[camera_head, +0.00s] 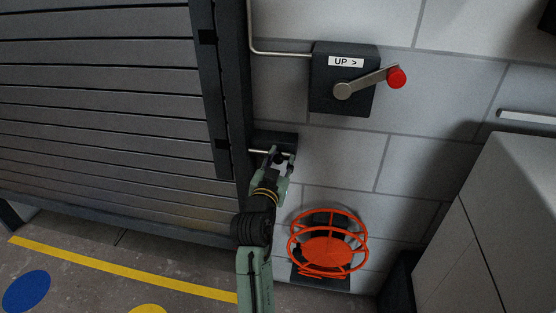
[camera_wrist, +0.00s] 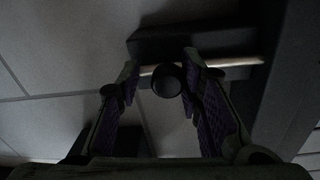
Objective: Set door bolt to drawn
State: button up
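The door bolt is a pale metal rod with a round dark knob on a dark housing (camera_head: 275,138), fixed to the wall beside the shutter's dark frame. In the head view the rod's left end (camera_head: 254,151) reaches the frame edge. In the wrist view the rod (camera_wrist: 228,62) runs right to the dark frame, and the knob (camera_wrist: 167,80) stands out in front. My gripper (camera_head: 279,155) is at the bolt. In the wrist view its fingers (camera_wrist: 162,64) are apart on either side of the knob, with a visible gap on the left and the right finger very near it. Contact is unclear.
A grey slatted shutter (camera_head: 100,100) fills the left. A dark box labelled "UP >" (camera_head: 325,98) with a red-knobbed crank (camera_head: 397,77) is above right of the bolt. A pale cabinet (camera_head: 500,220) stands at the right.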

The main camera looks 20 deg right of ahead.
jog(key=shift+o, duration=0.9)
jog(key=shift+a, duration=0.1)
jog(key=shift+s+a, duration=0.2)
jog(key=v, duration=1.1)
jog(key=shift+s, duration=0.15)
